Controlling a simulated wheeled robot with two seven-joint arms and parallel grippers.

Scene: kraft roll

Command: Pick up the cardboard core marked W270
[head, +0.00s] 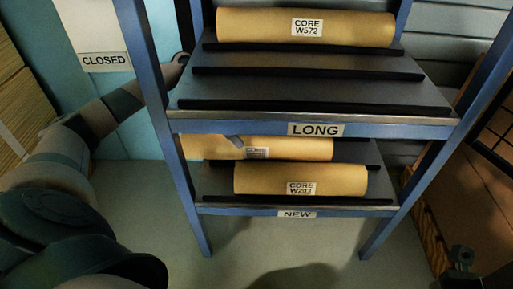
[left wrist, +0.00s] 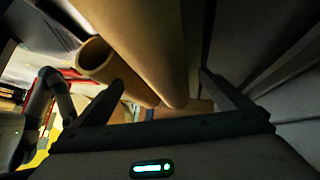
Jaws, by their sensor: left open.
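A tan cardboard core (head: 292,149) lies at the back of the lower shelf. Its label shows "CORE", but the number is partly hidden and I cannot read it as W270. My left arm comes in from the left and passes behind the rack's left post. A grey finger of my left gripper (head: 235,141) shows at the back core, and the shelf above hides the rest. In the left wrist view my left gripper (left wrist: 160,77) is open, with a long tan core (left wrist: 150,35) between its fingers; I cannot tell whether they touch it.
Core W203 (head: 300,179) lies in front on the lower shelf. Core W572 (head: 345,28) lies on the upper shelf, labelled LONG (head: 315,130). Blue posts and the upper shelf's edge frame the lower opening. Another core's hollow end (left wrist: 93,57) shows in the left wrist view.

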